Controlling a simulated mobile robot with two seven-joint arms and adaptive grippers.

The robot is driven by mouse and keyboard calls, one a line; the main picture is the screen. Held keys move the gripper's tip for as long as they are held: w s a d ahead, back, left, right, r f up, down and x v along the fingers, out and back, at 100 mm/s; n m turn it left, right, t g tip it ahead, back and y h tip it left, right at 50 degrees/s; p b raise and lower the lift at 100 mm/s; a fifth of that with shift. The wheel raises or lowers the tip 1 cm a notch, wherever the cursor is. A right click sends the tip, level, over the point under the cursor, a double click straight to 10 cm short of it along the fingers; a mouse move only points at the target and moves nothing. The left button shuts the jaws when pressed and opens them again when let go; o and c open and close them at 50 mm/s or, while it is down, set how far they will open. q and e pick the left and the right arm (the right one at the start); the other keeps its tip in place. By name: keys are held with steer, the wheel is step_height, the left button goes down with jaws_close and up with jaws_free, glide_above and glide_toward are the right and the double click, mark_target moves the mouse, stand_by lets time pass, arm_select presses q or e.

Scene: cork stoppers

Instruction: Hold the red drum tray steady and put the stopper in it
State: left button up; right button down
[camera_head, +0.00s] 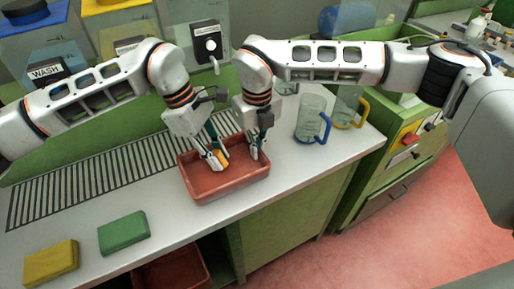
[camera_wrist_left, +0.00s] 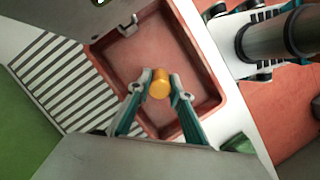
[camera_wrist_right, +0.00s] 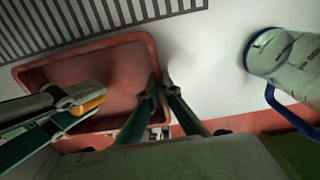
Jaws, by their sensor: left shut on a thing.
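The red drum tray (camera_head: 222,191) stands on the white bench top. The orange stopper (camera_wrist_left: 160,84) is between the fingertips of my left gripper (camera_wrist_left: 160,86), which is shut on it over the tray's floor. The stopper also shows in the head view (camera_head: 224,155) and at the left of the right wrist view (camera_wrist_right: 88,104). Whether it touches the tray floor I cannot tell. My right gripper (camera_wrist_right: 159,82) is at the tray's side wall, with one finger inside and one outside, close together on the rim. The fingers partly hide that wall.
Two glass mugs, one with a blue handle (camera_head: 309,119) and one with a yellow handle (camera_head: 346,105), stand right of the tray. A slotted drain area lies to the left. A green sponge (camera_head: 124,233) and a yellow one (camera_head: 51,263) lie near the front edge.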

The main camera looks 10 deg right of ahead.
arm_select(q)
steer(key=o, duration=0.8)
steer(key=shift+r, duration=0.15)
steer(key=v, duration=1.2)
arm_select(e)
steer(key=c, duration=2.2)
jaws_free()
steer(key=shift+r, duration=0.1)
steer(key=shift+r, duration=5.9)
